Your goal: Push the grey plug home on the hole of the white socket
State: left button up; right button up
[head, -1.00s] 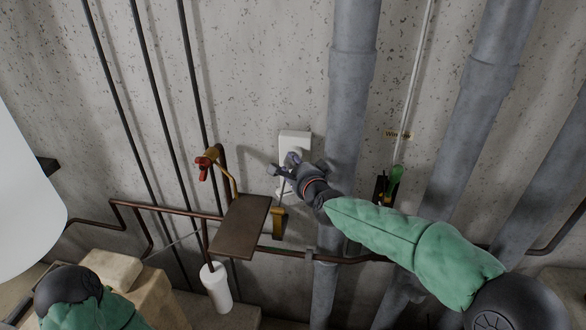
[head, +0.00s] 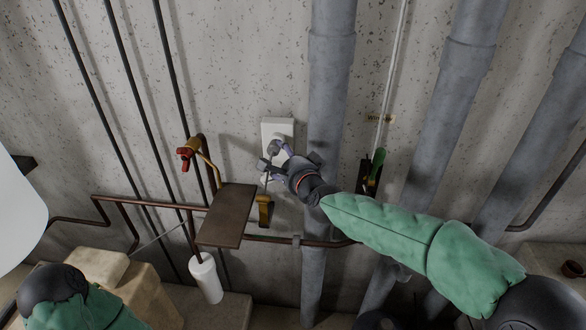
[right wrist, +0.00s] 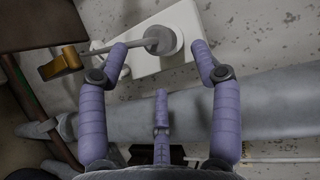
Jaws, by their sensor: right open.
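The white socket (head: 277,126) is a plate on the concrete wall; it also shows in the right wrist view (right wrist: 180,22). In that view the grey plug (right wrist: 160,40) is a round body at the socket's face, with a thin grey cord running left. I cannot tell how deep it sits. My right gripper (head: 270,157) is open in front of the socket. In the right wrist view its purple fingers (right wrist: 159,49) stand on both sides of the plug, with gaps showing. Only part of my left arm shows at the lower left of the head view; its gripper is out of sight.
A thick grey pipe (head: 331,80) runs just right of the socket. A brown shelf plate (head: 227,216), a yellow-handled fitting (head: 264,211) and a red valve (head: 186,153) are to the left and below. A green-handled tool (head: 377,160) hangs at the right.

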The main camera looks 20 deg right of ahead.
jog(key=a+v, duration=0.1)
jog(key=v, duration=0.6)
jog(key=shift+d, duration=0.5)
jog(key=shift+d, duration=0.1)
